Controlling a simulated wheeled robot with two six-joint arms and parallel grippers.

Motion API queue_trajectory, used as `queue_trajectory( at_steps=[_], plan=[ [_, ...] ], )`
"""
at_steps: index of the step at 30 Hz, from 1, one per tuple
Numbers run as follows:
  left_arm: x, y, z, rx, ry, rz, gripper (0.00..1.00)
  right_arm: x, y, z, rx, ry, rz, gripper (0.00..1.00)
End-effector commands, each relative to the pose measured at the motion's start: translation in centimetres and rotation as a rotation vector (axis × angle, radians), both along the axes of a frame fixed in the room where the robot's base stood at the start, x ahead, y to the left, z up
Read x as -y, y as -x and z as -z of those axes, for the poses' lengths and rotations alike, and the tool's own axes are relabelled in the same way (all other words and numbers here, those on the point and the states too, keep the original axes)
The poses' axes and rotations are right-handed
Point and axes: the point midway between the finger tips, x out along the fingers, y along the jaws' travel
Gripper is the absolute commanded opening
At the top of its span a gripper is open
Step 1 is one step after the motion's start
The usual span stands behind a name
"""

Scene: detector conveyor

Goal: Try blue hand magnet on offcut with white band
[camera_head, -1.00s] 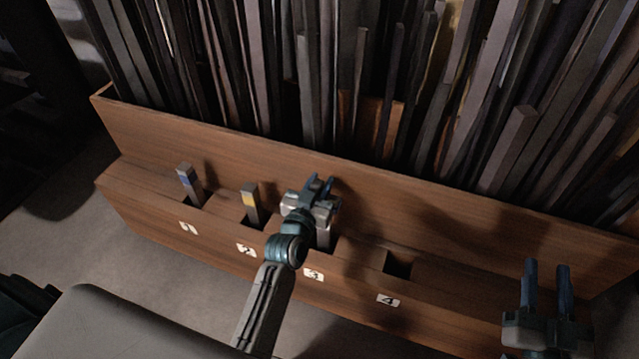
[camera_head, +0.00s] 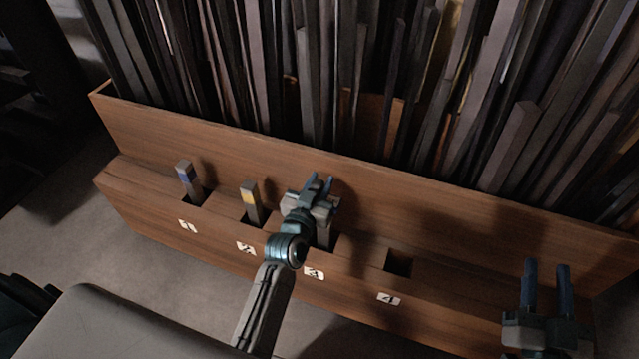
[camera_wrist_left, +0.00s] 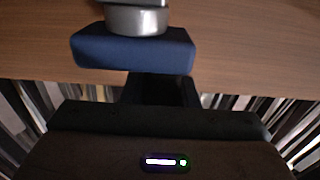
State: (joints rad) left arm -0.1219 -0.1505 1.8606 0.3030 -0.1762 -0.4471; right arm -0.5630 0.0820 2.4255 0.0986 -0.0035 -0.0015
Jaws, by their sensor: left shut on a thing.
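My left gripper (camera_head: 319,184) is over slot 3 of the wooden rack (camera_head: 440,285), shut on the blue hand magnet. In the left wrist view the magnet shows as a blue block (camera_wrist_left: 133,54) with a grey round part (camera_wrist_left: 136,20) against it. The grey offcut in slot 3 (camera_head: 325,238) stands partly hidden under the gripper; its band is not visible. I cannot tell whether the magnet touches it. An offcut with a blue band (camera_head: 187,178) stands in slot 1 and one with a yellow band (camera_head: 250,200) in slot 2. My right gripper (camera_head: 547,285) is open and empty at lower right.
Slot 4 (camera_head: 398,264) is empty. A raised wooden back board (camera_head: 420,205) runs behind the slots, with many tall dark strips (camera_head: 305,90) upright behind it. White number labels mark the slots. Bare floor (camera_head: 140,262) lies in front of the rack.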

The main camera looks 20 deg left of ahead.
Motion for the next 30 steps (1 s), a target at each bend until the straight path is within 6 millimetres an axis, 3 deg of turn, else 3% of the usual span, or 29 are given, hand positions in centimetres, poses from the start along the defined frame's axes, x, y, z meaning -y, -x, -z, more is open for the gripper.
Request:
queue_trajectory(
  at_steps=[11, 30],
  plan=[
    [0.0, 0.0, -0.3, -0.001, 0.0, 0.0, 0.0, 0.0, 0.0, -0.3, 0.0, 0.0, 0.0, 0.36],
    [0.0, 0.0, -4.3, 0.001, 0.0, 0.0, 0.0, 0.0, 0.0, -4.0, 0.0, 0.0, 0.0, 0.36]
  ],
)
